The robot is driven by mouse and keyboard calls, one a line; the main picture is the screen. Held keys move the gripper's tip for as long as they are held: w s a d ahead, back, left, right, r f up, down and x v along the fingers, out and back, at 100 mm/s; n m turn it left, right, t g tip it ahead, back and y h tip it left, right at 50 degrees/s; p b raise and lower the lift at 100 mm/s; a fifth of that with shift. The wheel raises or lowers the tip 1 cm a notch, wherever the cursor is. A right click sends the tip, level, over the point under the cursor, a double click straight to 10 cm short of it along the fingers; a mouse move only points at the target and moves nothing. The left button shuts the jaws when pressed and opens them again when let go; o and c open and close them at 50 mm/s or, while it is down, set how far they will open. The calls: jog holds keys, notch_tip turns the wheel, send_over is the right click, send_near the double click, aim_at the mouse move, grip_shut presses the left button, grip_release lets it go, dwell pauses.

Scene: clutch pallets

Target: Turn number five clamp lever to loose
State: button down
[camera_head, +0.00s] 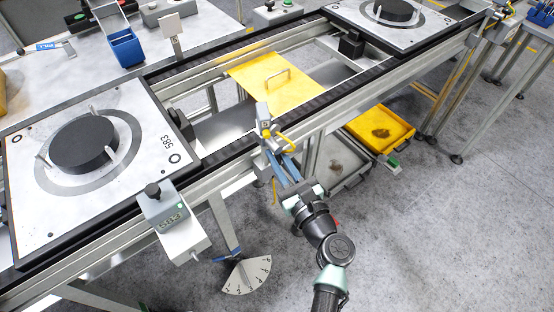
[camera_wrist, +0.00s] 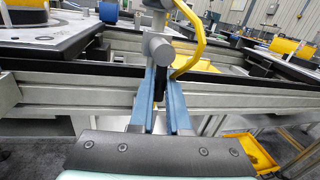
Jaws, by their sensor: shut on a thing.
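My gripper (camera_head: 278,158) reaches over the near rail of the conveyor in the head view. Its two blue fingers also show in the wrist view (camera_wrist: 161,82), shut on a narrow dark piece between them, which seems to be part of the clamp lever. A grey fitting (camera_head: 263,114) with a rounded head (camera_wrist: 160,46) stands just beyond the fingertips. A yellow curved tube (camera_wrist: 194,40) is beside it. The fingers hide much of the held piece. I cannot read a number five or a loose mark on it.
A pallet with a black disc (camera_head: 84,145) lies at the left, another disc (camera_head: 392,10) at the back right. A grey box with a knob (camera_head: 163,205) stands on the near rail. A yellow plate (camera_head: 262,78) spans the frame. A yellow tray (camera_head: 380,130) sits lower right.

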jog(key=shift+w+d+r+n+y+b, duration=0.3)
jog(key=shift+d+r+n+y+b, duration=0.25)
jog(key=shift+n+b, duration=2.3)
jog(key=shift+w+d+r+n+y+b, duration=0.3)
jog(key=shift+n+y+b, duration=0.35)
jog(key=shift+n+b, duration=2.25)
jog(key=shift+w+d+r+n+y+b, duration=0.3)
jog(key=shift+d+r+n+y+b, duration=0.25)
jog(key=shift+n+b, duration=2.3)
jog(key=shift+a+b, duration=0.1)
jog(key=shift+b, duration=0.25)
jog(key=c, duration=0.9)
grip_release()
jog(key=v, duration=1.3)
jog(key=shift+f+p, duration=0.2)
jog(key=shift+p, duration=0.1)
